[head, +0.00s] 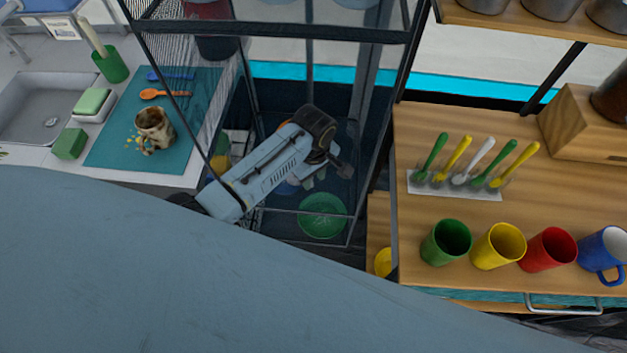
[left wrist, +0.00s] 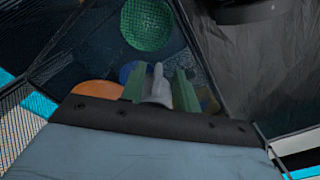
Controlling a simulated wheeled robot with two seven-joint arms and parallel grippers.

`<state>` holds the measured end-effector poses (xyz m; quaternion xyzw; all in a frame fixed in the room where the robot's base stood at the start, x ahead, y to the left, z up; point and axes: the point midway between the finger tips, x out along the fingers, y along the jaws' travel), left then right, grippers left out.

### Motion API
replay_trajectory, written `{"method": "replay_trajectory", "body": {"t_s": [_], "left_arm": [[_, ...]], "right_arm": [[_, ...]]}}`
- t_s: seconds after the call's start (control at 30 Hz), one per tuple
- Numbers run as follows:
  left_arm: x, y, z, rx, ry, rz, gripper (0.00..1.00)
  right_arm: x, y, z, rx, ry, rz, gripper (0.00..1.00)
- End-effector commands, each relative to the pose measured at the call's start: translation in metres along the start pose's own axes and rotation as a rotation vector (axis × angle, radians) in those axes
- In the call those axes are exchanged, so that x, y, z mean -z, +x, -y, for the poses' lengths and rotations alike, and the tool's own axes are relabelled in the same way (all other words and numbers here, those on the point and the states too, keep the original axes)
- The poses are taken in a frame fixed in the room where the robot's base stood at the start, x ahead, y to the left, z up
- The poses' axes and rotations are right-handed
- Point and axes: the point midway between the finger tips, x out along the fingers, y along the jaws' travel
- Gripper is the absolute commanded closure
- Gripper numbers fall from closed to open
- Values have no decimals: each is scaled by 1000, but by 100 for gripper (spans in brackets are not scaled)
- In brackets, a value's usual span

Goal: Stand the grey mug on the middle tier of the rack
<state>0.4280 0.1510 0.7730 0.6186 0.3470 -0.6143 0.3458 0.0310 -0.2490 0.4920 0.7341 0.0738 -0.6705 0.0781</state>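The black-framed rack (head: 401,85) with mesh sides stands at the centre of the head view. My left gripper (head: 316,177) reaches inside it, above its lower level. In the left wrist view the green fingers of my left gripper (left wrist: 160,88) stand apart, with a narrow grey thing (left wrist: 158,84) between them. I cannot tell whether this is part of the grey mug or whether the fingers press on it. No whole grey mug can be made out. My right gripper is not in view.
A green bowl (head: 323,216) sits low in the rack; it also shows in the left wrist view (left wrist: 146,24). A stained brown-and-cream mug (head: 152,129) stands on a teal mat (head: 110,148) at left. Several coloured mugs (head: 498,247) stand on the wooden counter (head: 420,180) at right.

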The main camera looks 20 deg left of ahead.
Motion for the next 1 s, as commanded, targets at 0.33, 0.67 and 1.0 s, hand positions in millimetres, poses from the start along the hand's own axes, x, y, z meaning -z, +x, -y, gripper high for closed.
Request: {"method": "replay_trajectory", "body": {"t_s": [0.33,0.67,1.0], "left_arm": [[0,-62,0,-1,0,0,69],[0,-70,0,1,0,0,69],[-17,-62,30,-47,174,9,69]], "right_arm": [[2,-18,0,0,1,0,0],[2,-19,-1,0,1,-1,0],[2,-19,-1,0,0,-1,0]]}}
